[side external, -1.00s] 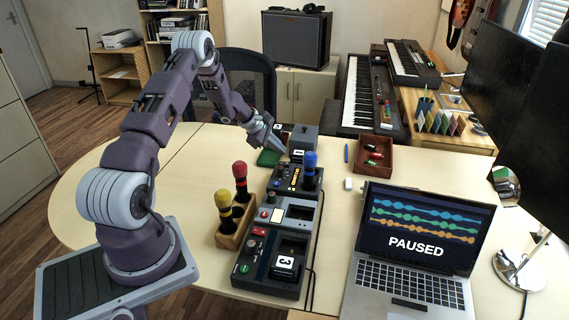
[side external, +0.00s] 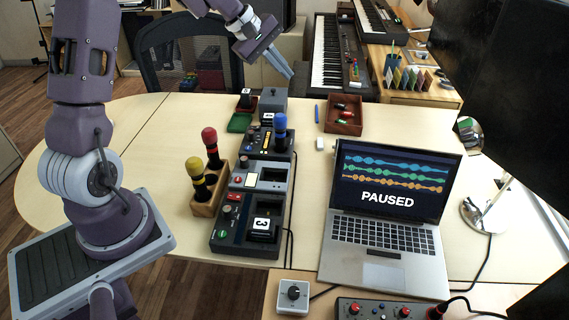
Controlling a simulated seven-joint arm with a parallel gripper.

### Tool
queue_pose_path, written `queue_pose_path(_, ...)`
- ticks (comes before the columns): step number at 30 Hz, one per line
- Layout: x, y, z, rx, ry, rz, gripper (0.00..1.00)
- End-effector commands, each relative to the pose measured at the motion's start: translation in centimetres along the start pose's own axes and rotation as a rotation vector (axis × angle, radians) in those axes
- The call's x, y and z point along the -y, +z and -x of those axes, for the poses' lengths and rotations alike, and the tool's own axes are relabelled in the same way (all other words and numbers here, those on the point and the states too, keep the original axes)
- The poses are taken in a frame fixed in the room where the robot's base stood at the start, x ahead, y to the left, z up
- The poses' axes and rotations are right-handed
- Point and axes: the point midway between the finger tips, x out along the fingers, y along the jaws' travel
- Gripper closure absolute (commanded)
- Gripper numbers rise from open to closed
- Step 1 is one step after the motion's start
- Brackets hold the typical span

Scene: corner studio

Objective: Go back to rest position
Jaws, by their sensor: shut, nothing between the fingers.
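My gripper (side external: 288,73) is at the top middle of the side external view, raised above the far end of the table. Its fingers are together and I see nothing between them. It is apart from the devices below it. The row of dark devices stands on the table under and in front of it: a near unit (side external: 246,226) with a block marked 3, a grey middle unit (side external: 262,178), and a far unit (side external: 266,140) with a blue-topped peg (side external: 280,128) upright on it. A grey box (side external: 273,101) stands behind them.
A wooden holder (side external: 206,202) carries a red-topped and a yellow-topped peg. An open laptop (side external: 388,225) reading PAUSED stands at the right. A brown tray (side external: 343,117) holds small items. An office chair (side external: 180,55) and keyboards (side external: 328,55) are behind. The table's left part is clear.

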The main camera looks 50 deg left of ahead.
Motion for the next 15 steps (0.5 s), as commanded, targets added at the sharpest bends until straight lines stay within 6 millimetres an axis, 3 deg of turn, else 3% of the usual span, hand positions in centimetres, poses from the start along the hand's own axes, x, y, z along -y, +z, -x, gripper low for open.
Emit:
queue_pose_path(1,-0.5,4.7,2.3,0.017,-0.015,-0.147,1.00)
queue_pose_path(4,1.3,13.5,6.9,0.047,-0.069,-0.461,1.00)
queue_pose_path(7,6.1,20.8,11.7,0.047,-0.129,-0.800,1.00)
queue_pose_path(10,12.4,24.7,15.6,0.012,-0.190,-1.109,1.00)
queue_pose_path(12,16.2,25.4,17.4,-0.026,-0.225,-1.273,1.00)
queue_pose_path(15,19.8,25.3,18.7,-0.076,-0.260,-1.426,1.00)
